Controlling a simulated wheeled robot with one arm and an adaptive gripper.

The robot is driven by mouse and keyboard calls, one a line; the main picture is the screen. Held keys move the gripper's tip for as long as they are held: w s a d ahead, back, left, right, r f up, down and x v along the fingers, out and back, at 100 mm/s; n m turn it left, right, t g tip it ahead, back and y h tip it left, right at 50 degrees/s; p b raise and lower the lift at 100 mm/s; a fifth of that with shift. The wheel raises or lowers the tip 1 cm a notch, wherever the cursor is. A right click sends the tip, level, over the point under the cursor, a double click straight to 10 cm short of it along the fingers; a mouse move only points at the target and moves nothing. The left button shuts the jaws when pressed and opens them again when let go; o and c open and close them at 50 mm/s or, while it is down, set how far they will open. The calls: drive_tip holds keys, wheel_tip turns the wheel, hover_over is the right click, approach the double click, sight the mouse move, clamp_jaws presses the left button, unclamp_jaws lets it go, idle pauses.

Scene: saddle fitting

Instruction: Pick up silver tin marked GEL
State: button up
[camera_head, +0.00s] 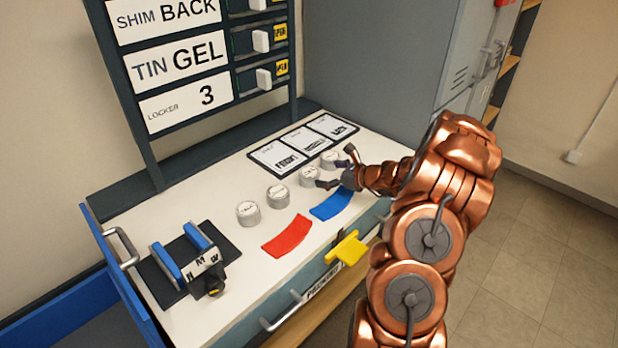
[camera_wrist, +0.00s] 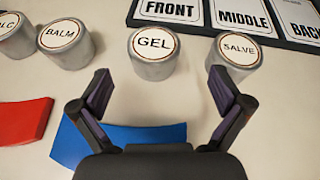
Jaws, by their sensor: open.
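The silver tin marked GEL (camera_wrist: 153,55) stands upright on the white worktop. It is third from the left in a row of silver tins, and in the head view (camera_head: 310,176) its label is too small to read. My gripper (camera_wrist: 160,82) is open and empty. In the wrist view the GEL tin is just ahead of the fingertips, roughly centred between them and not gripped. The right fingertip is close to the tin marked SALVE (camera_wrist: 236,54); whether they touch I cannot tell. My gripper also shows in the head view (camera_head: 335,168), beside the tins.
The BALM tin (camera_wrist: 66,43) and another tin (camera_head: 248,213) stand left of GEL. Red (camera_head: 287,236) and blue (camera_head: 332,204) patches lie in front. FRONT, MIDDLE and BACK panels (camera_head: 304,143) lie behind. A sign board (camera_head: 185,60) reads TIN GEL.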

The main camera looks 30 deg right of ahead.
sight(310, 174)
drive_tip(key=shift+x, duration=1.1)
drive_tip(key=shift+s+a+p+x, duration=0.15)
drive_tip(key=shift+p+x, duration=0.5)
drive_tip(key=shift+x, duration=0.7)
drive_tip(key=shift+s+a+p+x, duration=0.15)
drive_tip(key=shift+p+x, duration=0.45)
drive_tip(key=shift+x, duration=0.75)
drive_tip(key=shift+w+f, duration=0.1)
drive_tip(key=shift+f, duration=0.1)
drive_tip(key=shift+c, duration=0.3)
drive_tip(key=c, duration=1.3)
drive_tip(key=shift+r, duration=0.1)
